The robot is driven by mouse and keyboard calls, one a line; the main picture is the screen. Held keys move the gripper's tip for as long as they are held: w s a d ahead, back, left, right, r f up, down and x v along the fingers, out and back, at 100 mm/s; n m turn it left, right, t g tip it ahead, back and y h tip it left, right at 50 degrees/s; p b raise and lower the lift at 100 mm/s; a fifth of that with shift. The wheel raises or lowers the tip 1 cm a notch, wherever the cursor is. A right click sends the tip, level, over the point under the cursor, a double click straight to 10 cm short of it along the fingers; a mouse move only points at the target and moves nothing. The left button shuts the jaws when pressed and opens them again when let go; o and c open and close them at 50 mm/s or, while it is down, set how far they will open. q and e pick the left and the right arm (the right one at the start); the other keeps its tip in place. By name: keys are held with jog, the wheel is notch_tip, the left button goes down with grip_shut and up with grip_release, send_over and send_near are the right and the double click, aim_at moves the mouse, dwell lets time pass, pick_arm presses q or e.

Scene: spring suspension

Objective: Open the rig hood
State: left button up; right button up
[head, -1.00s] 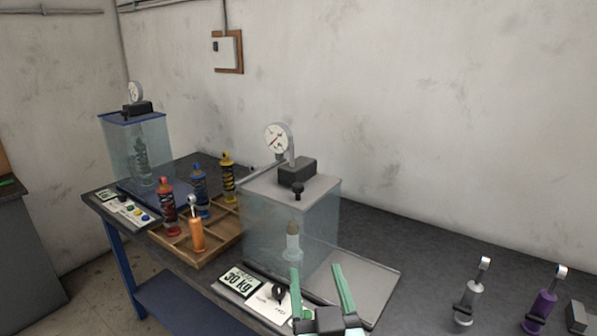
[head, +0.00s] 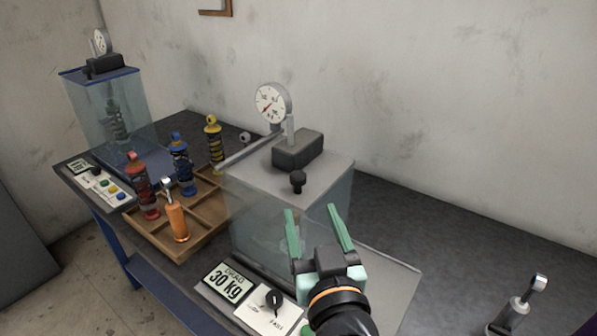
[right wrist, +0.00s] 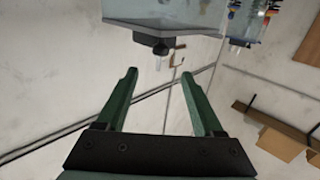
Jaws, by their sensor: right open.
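The nearer rig has a clear box hood (head: 270,235) with a grey top (head: 250,182), and it sits shut on the base. A black knob (head: 297,181) stands near the top's front edge. My right gripper (head: 311,207) is open and empty in front of the hood, with its green fingertips pointing up just below and to the right of the knob, apart from it. In the right wrist view the picture is inverted; the knob (right wrist: 160,48) shows beyond the open fingers (right wrist: 158,73). My arm hides the lower front of the hood. My left gripper is out of view.
A dial gauge (head: 271,105) and black block (head: 298,149) sit on the hood's top. A second rig with a blue-topped hood (head: 110,115) stands at left. A wooden tray (head: 200,235) holds several shocks. A grey shock (head: 515,310) stands at right. The bench behind is clear.

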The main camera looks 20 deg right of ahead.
aim_at(300, 181)
jog(key=w+b, duration=0.2)
jog(key=w, duration=0.2)
jog(key=w+d+b, duration=0.1)
jog(key=w+b, duration=0.1)
jog(key=w, duration=0.2)
jog(key=w+b, duration=0.2)
jog(key=w, duration=0.2)
jog(key=shift+d, duration=0.2)
grip_shut()
dwell(0.5)
dwell(0.8)
